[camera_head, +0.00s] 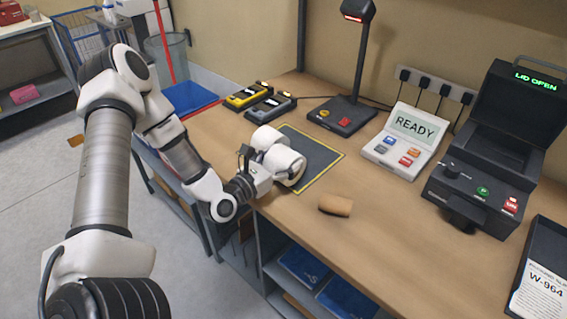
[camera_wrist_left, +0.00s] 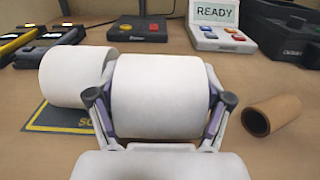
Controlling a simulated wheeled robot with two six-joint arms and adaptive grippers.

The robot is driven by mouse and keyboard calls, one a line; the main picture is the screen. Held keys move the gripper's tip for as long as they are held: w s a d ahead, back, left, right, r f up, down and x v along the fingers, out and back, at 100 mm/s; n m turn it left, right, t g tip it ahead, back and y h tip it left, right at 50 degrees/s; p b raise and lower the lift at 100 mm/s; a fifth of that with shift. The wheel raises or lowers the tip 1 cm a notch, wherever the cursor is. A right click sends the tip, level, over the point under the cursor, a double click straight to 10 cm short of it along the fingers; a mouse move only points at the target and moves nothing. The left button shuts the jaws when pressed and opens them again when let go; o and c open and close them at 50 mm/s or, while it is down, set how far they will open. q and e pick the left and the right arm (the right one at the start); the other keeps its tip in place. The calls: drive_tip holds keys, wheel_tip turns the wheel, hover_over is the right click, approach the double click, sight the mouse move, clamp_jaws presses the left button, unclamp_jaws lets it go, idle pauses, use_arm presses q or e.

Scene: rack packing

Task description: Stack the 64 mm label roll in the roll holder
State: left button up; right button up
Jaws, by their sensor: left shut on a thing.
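My left gripper (camera_head: 268,172) is shut on a white label roll (camera_head: 285,165) above or at the dark mat; I cannot tell whether the roll touches the mat. In the left wrist view the held roll (camera_wrist_left: 160,95) lies sideways between both fingers of my left gripper (camera_wrist_left: 160,112). A second white roll (camera_head: 264,137) is beside it, to the left in the wrist view (camera_wrist_left: 75,76). No size marking is readable on either roll. I cannot make out a roll holder. My right gripper is not in view.
The dark mat (camera_head: 318,158) has a yellow border. A brown cardboard core (camera_head: 336,205) lies to the right. Behind are handheld devices (camera_head: 247,95), a scanner stand (camera_head: 342,116) and a READY panel (camera_head: 407,143). A black LID OPEN machine (camera_head: 480,185) stands right.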

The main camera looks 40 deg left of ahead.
use_arm(q)
drive_tip(key=shift+f, duration=0.55)
drive_tip(key=shift+w, duration=0.15)
drive_tip(key=shift+f, duration=0.15)
drive_tip(key=o, duration=1.4)
